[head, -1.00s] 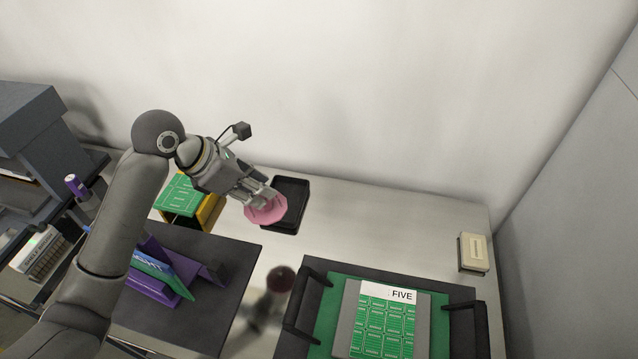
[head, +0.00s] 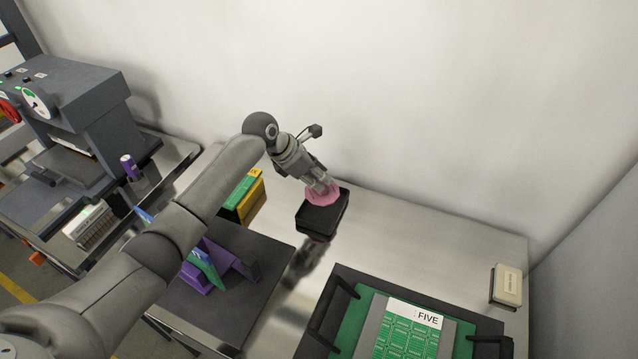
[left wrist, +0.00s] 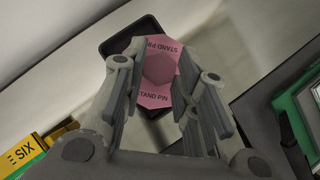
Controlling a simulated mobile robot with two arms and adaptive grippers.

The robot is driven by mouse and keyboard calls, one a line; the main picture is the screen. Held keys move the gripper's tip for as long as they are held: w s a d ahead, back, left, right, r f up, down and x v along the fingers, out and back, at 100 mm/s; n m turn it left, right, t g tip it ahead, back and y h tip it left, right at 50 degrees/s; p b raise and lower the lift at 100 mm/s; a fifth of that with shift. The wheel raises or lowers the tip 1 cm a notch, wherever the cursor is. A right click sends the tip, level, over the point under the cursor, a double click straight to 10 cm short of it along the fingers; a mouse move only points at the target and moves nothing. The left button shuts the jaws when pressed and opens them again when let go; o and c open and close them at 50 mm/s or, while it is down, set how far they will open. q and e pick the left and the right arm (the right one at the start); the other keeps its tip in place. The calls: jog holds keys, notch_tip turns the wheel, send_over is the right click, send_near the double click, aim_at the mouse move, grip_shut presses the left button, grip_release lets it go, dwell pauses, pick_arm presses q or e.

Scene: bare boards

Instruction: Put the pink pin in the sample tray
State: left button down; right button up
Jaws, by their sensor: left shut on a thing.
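The pink pin (head: 325,196) is a faceted piece; its label in the left wrist view (left wrist: 158,70) reads "STAND PIN". My left gripper (head: 321,185) is shut on it, with one finger on each side in the left wrist view (left wrist: 157,90). The sample tray (head: 318,222) is a small black open box on the pale bench. The pin overlaps the far part of the tray in the head view and covers its middle in the left wrist view (left wrist: 118,42). I cannot tell whether the pin touches the tray. My right gripper is out of view.
Yellow and green boxes (head: 246,198) stand left of the tray. A dark stand with purple holders (head: 208,275) is nearer left. A green board marked FIVE (head: 408,330) sits in a black-handled carrier at front right. Clear bench lies right of the tray; the wall is behind.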

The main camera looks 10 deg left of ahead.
pick_arm(q)
jog(key=shift+w+f, duration=0.55)
jog(key=shift+f, duration=1.65)
jog(key=shift+d, duration=0.1)
jog(key=c, duration=1.6)
grip_release()
jog(key=shift+f, duration=0.1)
jog(key=o, duration=0.5)
jog(key=shift+c, duration=0.2)
jog(key=v, duration=1.2)
jog(key=shift+s, duration=0.1)
